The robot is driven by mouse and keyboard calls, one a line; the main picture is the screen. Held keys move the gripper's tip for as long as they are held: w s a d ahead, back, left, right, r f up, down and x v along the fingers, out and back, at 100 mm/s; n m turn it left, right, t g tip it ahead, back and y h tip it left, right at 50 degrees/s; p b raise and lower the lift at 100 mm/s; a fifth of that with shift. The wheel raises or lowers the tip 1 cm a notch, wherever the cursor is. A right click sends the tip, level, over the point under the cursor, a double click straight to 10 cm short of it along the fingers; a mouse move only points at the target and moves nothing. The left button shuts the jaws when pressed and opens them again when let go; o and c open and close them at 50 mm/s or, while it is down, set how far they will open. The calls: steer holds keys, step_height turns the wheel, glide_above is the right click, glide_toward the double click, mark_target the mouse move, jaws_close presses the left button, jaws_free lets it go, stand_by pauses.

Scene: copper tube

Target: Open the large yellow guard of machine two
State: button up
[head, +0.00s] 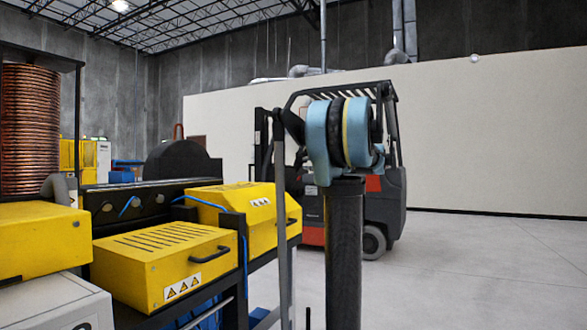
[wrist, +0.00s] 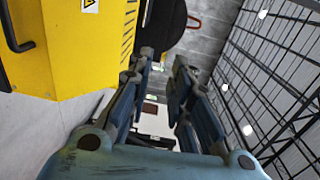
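Two yellow guards with slotted tops and black handles sit on a dark frame in the head view: a front guard (head: 165,268) and one behind it (head: 238,206). Both look lowered. I cannot read which machine they belong to. The front guard's handle (head: 210,255) is on its right face. In the wrist view, a yellow guard (wrist: 75,55) fills the upper left, with a black handle (wrist: 18,30) near the left edge; I cannot tell which guard it is. My gripper (wrist: 164,60) is open and empty, apart from the guard. The head view does not clearly show my gripper.
Another yellow box (head: 40,238) stands at the left, below a copper coil (head: 30,130). Blue cables run along the frame. A forklift (head: 385,180) is parked behind my arm. The floor (head: 490,270) at the right is clear.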

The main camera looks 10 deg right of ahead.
steer(key=shift+v, duration=2.05)
